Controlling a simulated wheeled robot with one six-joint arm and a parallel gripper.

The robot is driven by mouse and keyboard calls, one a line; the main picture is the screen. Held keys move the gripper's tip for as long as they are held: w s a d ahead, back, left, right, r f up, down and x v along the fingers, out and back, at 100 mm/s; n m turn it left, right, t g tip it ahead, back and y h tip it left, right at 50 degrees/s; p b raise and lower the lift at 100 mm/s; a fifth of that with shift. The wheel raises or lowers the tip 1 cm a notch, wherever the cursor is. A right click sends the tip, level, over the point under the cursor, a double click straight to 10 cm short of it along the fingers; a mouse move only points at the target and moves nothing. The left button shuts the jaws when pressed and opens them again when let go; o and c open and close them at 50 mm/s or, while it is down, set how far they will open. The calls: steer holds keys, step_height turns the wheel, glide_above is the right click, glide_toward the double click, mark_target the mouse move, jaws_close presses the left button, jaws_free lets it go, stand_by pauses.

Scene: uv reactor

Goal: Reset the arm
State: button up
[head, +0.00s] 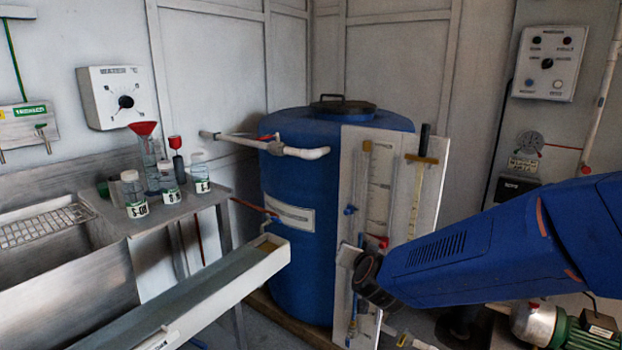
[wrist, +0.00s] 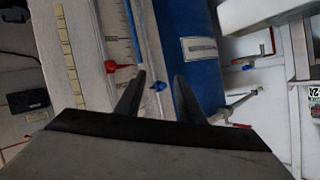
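My arm (head: 500,245), blue with a dark joint ring, reaches in from the right side of the head view. Its far end is in front of the gauge panel beside the blue tank; my fingers cannot be made out there. In the wrist view my gripper (wrist: 161,76) shows two dark fingers standing apart with a gap between them. Nothing is held between them. Behind the fingers are the blue tank (wrist: 189,50) and a small blue valve handle (wrist: 158,86), and I cannot tell how far off these are.
The blue tank (head: 290,240) stands in the middle, with a gauge panel (head: 350,150) at its right. A white trough (head: 225,285) runs from the front left. A side table (head: 185,205) holds bottles and a cylinder. A pump motor (head: 545,325) is low at the right.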

steer(key=s+d+n+g, duration=0.1)
steer(key=s+d+g, duration=0.2)
steer(key=s, duration=0.8)
steer(key=s+d+n+g, duration=0.1)
steer(key=s+d+g, duration=0.2)
steer(key=s+d, duration=0.5)
steer(key=s+d+f+n+g, duration=0.1)
steer(key=s+d+g, duration=0.2)
steer(key=s, duration=1)
steer(key=d, duration=0.3)
steer(key=shift+s+n+h, duration=0.3)
steer(key=shift+n+h, duration=0.1)
steer(key=shift+d+f, duration=0.1)
